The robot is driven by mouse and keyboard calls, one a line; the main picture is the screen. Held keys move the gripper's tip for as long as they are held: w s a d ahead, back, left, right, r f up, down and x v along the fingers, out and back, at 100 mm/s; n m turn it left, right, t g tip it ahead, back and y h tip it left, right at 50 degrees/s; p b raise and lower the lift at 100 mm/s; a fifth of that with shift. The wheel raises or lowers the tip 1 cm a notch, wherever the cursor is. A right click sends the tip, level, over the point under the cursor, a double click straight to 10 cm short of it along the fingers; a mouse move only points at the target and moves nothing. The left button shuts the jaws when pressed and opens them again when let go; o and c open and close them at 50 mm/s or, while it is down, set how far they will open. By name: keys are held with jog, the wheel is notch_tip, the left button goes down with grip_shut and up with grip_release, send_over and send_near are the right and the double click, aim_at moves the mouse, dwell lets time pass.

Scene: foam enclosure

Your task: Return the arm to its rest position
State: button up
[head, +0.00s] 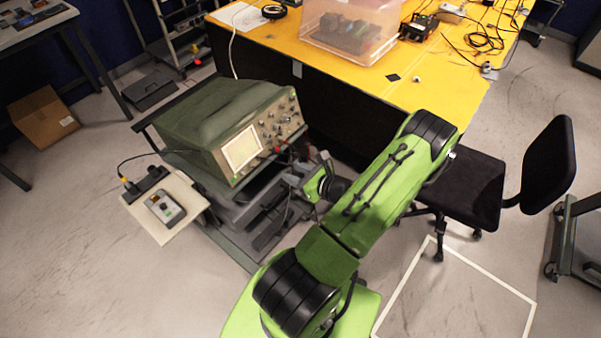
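My green arm with black joint bands reaches up from the bottom of the head view, bends at an elbow near the yellow table, and folds back to the left. My gripper (300,182) is at its end, close to the front right side of the oscilloscope (215,130) on the cart. The gripper is small and dark against the cart's clutter. I cannot tell whether its fingers are open or shut, or whether it touches the oscilloscope or the cart.
The cart (225,240) has a side shelf with a small grey meter (165,207). A yellow table (440,85) with a clear plastic box (350,28) stands behind my arm. A black chair (480,190) is at right. Floor inside the white tape outline (455,295) is clear.

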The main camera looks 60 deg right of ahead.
jog(key=shift+v, duration=1.05)
jog(key=shift+w, duration=0.1)
jog(key=w+a+r+n+g+y, duration=0.35)
jog(key=w+a+r+n, duration=0.25)
jog(key=a+n, duration=0.45)
jog(key=w+a+r+n+g+y, duration=0.3)
jog(key=w+a+r+n+g, duration=0.4)
jog(key=n, duration=0.6)
jog(key=s+a+r+n+t+h, duration=0.3)
jog(key=s+a+r+n, duration=0.8)
jog(key=n, duration=0.4)
jog(key=a+r, duration=0.1)
jog(key=a, duration=0.1)
jog(key=shift+s+a+r, duration=0.2)
jog(key=shift+a+r, duration=0.1)
jog(key=shift+r, duration=0.05)
